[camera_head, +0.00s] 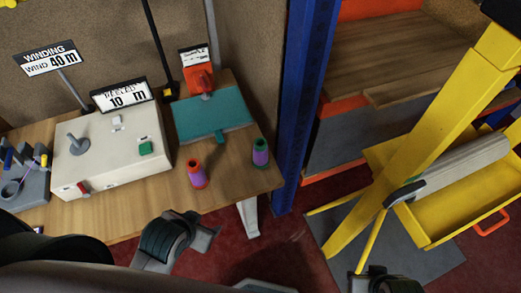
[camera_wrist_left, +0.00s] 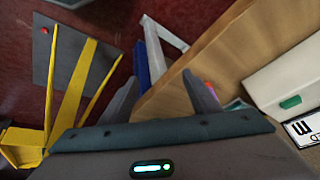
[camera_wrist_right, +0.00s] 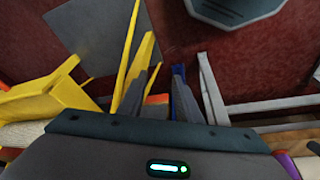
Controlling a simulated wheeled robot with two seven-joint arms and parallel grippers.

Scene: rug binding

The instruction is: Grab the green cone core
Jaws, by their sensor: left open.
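The green cone core (camera_head: 261,146) stands upright near the right end of the wooden table, with purple thread around its lower part. A similar cone with an orange-red core (camera_head: 195,172) stands to its left. My left gripper (camera_head: 208,238) is open and empty, off the table's front edge and below both cones in the head view. In the left wrist view its fingers (camera_wrist_left: 160,97) are apart, and a reddish-purple bit shows beside the right finger. My right gripper (camera_wrist_right: 160,92) is open and empty, low over the floor side; the head view shows only part of it.
A white control box (camera_head: 112,150) and a teal-based device (camera_head: 212,115) stand on the table (camera_head: 230,182). A blue post (camera_head: 300,110) rises just right of the table. A yellow frame with a tray (camera_head: 445,215) stands at the right.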

